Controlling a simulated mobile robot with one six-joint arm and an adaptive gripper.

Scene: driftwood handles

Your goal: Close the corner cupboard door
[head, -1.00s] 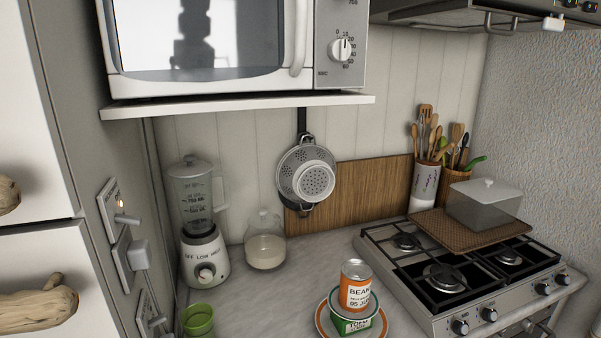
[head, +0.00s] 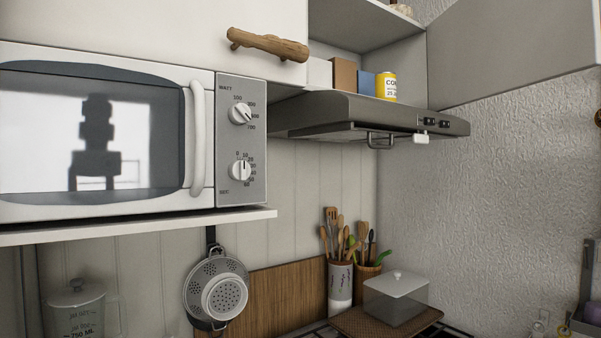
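The corner cupboard (head: 372,22) above the range hood stands open in the head view. Its shelf holds a yellow can (head: 386,87) and several box-like items. A plain grey door panel (head: 515,50) stands swung out to the right of the opening, and its top runs out of the picture. A small brown piece at the right picture edge may be its handle, but too little shows to tell. My gripper is not in view.
A closed white cupboard door with a driftwood handle (head: 268,44) is left of the opening. The microwave (head: 235,140) sits on a white shelf below it. The range hood (head: 360,118) juts out under the open cupboard. A lidded container (head: 396,300) stands below.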

